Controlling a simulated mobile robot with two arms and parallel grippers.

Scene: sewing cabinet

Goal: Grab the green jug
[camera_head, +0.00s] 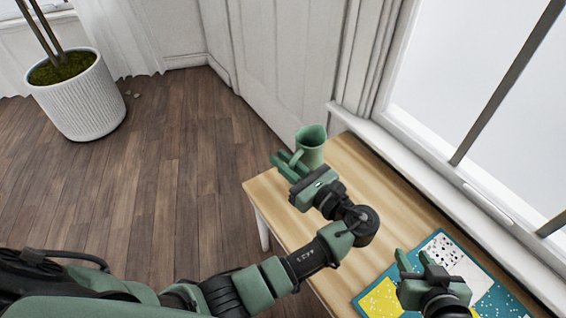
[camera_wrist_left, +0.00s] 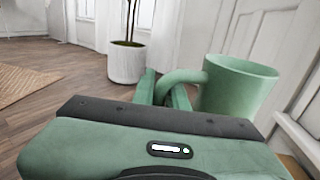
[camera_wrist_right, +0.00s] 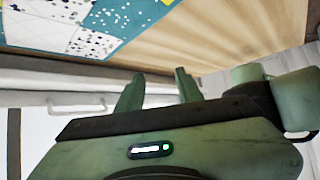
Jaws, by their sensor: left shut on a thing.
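The green jug (camera_head: 311,148) is at the far end of the wooden table in the head view, upright, with its open mouth up. In the left wrist view the jug (camera_wrist_left: 238,88) stands right of the fingers, and its handle loops between them. My left gripper (camera_head: 290,163) is shut on the jug's handle. I cannot tell whether the jug's base touches the table. My right gripper (camera_head: 411,263) is above the quilted cloth; its fingers are apart and empty in the right wrist view (camera_wrist_right: 158,90).
The wooden table (camera_head: 365,180) stands beside the window wall, its middle clear. A patchwork cloth (camera_head: 487,300) covers its near right part. A potted plant (camera_head: 82,100) stands on the open wooden floor to the left.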

